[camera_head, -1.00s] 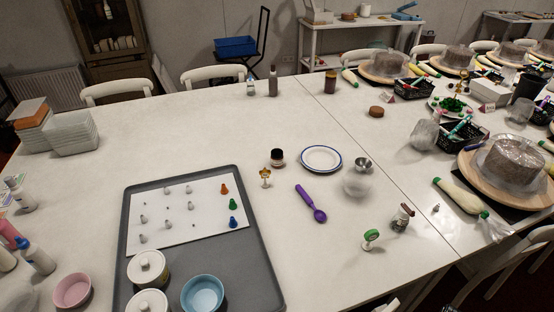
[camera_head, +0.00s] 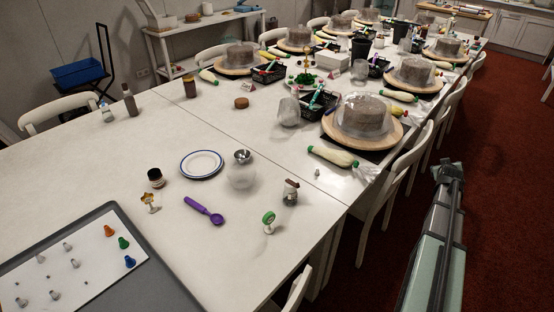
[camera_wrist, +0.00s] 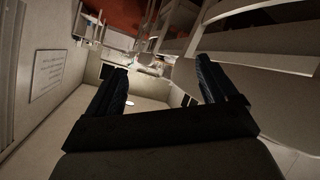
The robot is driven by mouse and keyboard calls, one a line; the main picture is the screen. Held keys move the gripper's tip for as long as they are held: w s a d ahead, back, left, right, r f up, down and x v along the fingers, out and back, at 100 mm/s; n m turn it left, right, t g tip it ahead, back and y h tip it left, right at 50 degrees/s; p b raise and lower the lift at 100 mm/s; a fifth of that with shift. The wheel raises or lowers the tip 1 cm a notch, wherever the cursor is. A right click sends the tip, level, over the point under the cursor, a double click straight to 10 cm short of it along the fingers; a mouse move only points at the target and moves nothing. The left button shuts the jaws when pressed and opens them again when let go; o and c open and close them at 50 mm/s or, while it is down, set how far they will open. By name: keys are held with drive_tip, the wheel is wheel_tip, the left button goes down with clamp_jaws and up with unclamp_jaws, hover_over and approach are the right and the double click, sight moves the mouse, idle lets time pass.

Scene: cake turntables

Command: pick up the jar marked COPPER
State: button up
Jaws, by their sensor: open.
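No lettering can be read on any jar, so I cannot tell which one is marked COPPER. A small jar with a black lid (camera_head: 155,177) stands on the table left of the white plate. A small jar with a brown top (camera_head: 291,191) stands near the table's right edge. A taller dark jar (camera_head: 190,87) stands toward the back. My gripper (camera_wrist: 160,65) is open and empty in the wrist view, with no jar between its fingers. In the head view my arm is at the right, over the red floor, away from the table.
A purple scoop (camera_head: 204,210), a white plate (camera_head: 201,164), a glass vessel (camera_head: 241,176) and a green-topped stand (camera_head: 268,222) are near the small jars. A grey tray (camera_head: 150,275) fills the lower left. Covered cakes on turntables (camera_head: 362,122) line the right. Chairs (camera_head: 400,165) stand along that edge.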

drive_tip(key=w+r+n+t, duration=0.1)
drive_tip(key=w+r+t, duration=0.1)
drive_tip(key=w+r, duration=0.55)
drive_tip(key=w+a+r+n+t+y, duration=0.1)
drive_tip(key=w+a+r+n+y, duration=0.15)
drive_tip(key=w+a+r, duration=0.7)
drive_tip(key=w+a+r+n+y, duration=0.1)
drive_tip(key=w+a+n+y, duration=0.2)
drive_tip(key=a, duration=0.9)
drive_tip(key=w+a+r+n+g+y, duration=0.15)
drive_tip(key=w+a, duration=0.35)
drive_tip(key=a, duration=0.7)
drive_tip(key=w+a+n+y, duration=0.1)
drive_tip(key=w+a+n, duration=0.25)
drive_tip(key=a, duration=0.75)
drive_tip(key=a+f+n+g+y, duration=0.2)
drive_tip(key=a+n, duration=0.1)
drive_tip(key=a, duration=1.3)
drive_tip(key=n+g+h, duration=0.3)
drive_tip(key=n+g, duration=0.7)
drive_tip(key=n, duration=0.1)
hover_over(154, 172)
wheel_tip(154, 172, down, 8)
drive_tip(key=r, duration=0.1)
wheel_tip(154, 172, down, 8)
drive_tip(key=shift+s+a+f, duration=0.1)
drive_tip(key=shift+a+f, duration=0.05)
drive_tip(key=shift+w+f, duration=0.2)
drive_tip(key=shift+f, duration=2.55)
